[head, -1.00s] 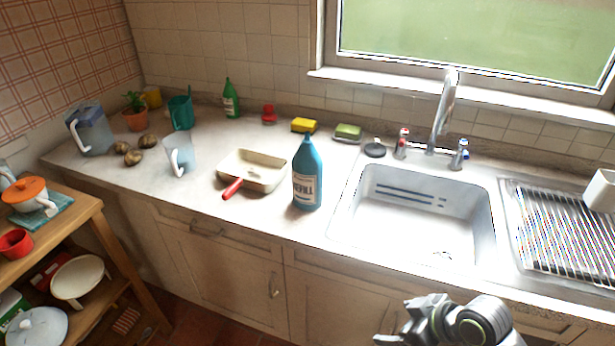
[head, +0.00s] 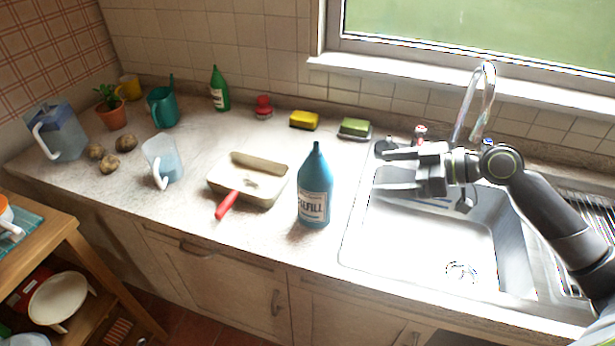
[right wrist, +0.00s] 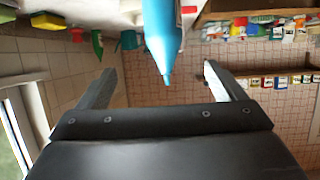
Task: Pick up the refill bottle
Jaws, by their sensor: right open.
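The refill bottle (head: 314,195) is blue with a pale label reading "REFILL" and stands upright on the counter, left of the sink. My right gripper (head: 382,170) is open and empty above the sink's left part, to the right of the bottle, with its fingers pointing left towards it. In the right wrist view the bottle (right wrist: 162,35) shows upside down, with its tip between the directions of the two open fingers (right wrist: 157,85). I see no contact between them. My left gripper is not in view.
A cream pan (head: 262,192) with a red handle sits left of the bottle. The sink (head: 420,240) and tap (head: 470,100) are to the right. A green sponge (head: 355,127), yellow sponge (head: 304,120) and green bottle (head: 219,90) stand behind. Bare counter lies in front of the pan.

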